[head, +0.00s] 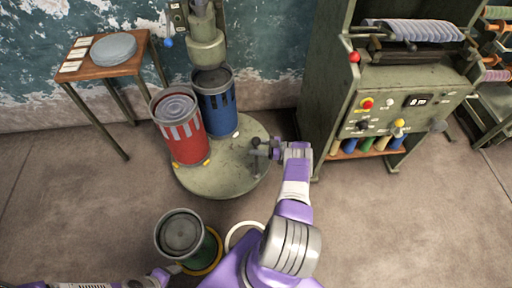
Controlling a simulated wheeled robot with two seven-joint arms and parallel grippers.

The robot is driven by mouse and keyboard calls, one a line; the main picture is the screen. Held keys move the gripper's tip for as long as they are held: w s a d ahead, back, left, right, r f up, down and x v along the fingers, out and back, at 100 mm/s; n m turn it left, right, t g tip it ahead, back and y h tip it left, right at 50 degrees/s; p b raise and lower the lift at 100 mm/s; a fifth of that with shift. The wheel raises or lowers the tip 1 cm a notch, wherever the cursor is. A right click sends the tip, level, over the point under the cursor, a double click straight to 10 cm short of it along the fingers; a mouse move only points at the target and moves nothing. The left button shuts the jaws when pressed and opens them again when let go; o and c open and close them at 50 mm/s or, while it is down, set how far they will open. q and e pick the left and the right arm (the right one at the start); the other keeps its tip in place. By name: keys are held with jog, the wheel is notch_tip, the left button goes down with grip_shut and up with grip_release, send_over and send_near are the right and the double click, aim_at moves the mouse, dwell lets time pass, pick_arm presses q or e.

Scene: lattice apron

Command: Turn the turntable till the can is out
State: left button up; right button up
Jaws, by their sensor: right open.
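The round grey-green turntable (232,178) sits low on the floor under a machine head. A red can (186,143) with a grey top stands at its left edge. A blue can (218,120) stands at its back, under the head (206,48). My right gripper (262,150) is open at the turntable's right edge, by a small grey post there; I cannot tell whether they touch. A green can (203,254) stands at the bottom, apart from the turntable. My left gripper (170,271) is low beside it, partly cut off, its jaws unclear.
A wooden stand (103,67) with a grey disc is at the back left. A green control cabinet (390,95) with buttons and a roller stands close on the right. A white ring (232,236) lies near the green can. Floor at left and lower right is clear.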

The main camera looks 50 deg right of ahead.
notch_tip(320, 180, up, 9)
jog(key=p, duration=0.4)
jog(key=shift+w, duration=0.15)
jog(key=shift+f, duration=0.1)
